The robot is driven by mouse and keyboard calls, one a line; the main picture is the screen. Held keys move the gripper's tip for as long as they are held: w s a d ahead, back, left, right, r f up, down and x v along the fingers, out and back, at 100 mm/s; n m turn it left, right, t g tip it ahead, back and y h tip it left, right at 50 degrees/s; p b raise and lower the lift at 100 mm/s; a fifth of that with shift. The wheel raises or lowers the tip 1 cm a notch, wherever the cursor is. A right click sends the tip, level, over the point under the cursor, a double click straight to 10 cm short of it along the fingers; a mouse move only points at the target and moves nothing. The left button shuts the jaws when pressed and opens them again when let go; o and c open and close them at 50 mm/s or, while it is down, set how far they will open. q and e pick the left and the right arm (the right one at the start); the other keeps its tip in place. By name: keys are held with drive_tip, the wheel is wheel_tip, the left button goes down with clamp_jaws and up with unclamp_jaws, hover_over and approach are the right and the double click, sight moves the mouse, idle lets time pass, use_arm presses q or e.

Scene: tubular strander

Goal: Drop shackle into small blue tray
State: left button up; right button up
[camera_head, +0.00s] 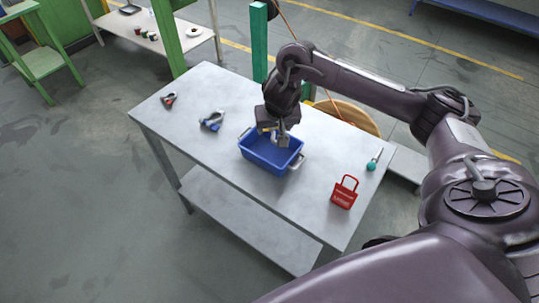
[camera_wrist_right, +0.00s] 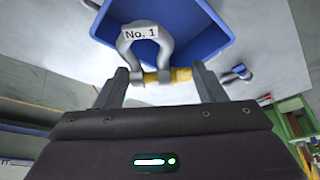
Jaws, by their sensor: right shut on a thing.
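The small blue tray (camera_head: 258,160) sits on the grey metal table, with a light handle at each end. My right gripper (camera_head: 278,138) is over the tray. In the right wrist view my right gripper (camera_wrist_right: 163,82) is shut on the shackle (camera_wrist_right: 165,45), a grey bow with a yellow pin and a white "No. 1" label. The fingers hold it across the pin. In the right wrist view the blue tray (camera_wrist_right: 200,25) lies behind the shackle. The head view does not clearly show the gap between shackle and tray floor. My left gripper is not in view.
The table (camera_head: 215,85) also holds a blue and grey item (camera_head: 212,121), a red and grey item (camera_head: 169,99), a red tag holder (camera_head: 345,192) and a teal-ended tool (camera_head: 372,163). A green post (camera_head: 258,45) stands behind the table.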

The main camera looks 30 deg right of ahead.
drive_tip(key=o, duration=1.3)
drive_tip(key=shift+r, duration=0.1)
drive_tip(key=p+v, duration=0.5)
drive_tip(key=v, duration=0.2)
drive_tip(key=shift+s+r, duration=0.2)
drive_tip(key=shift+r, duration=0.15)
drive_tip(key=shift+f, duration=0.1)
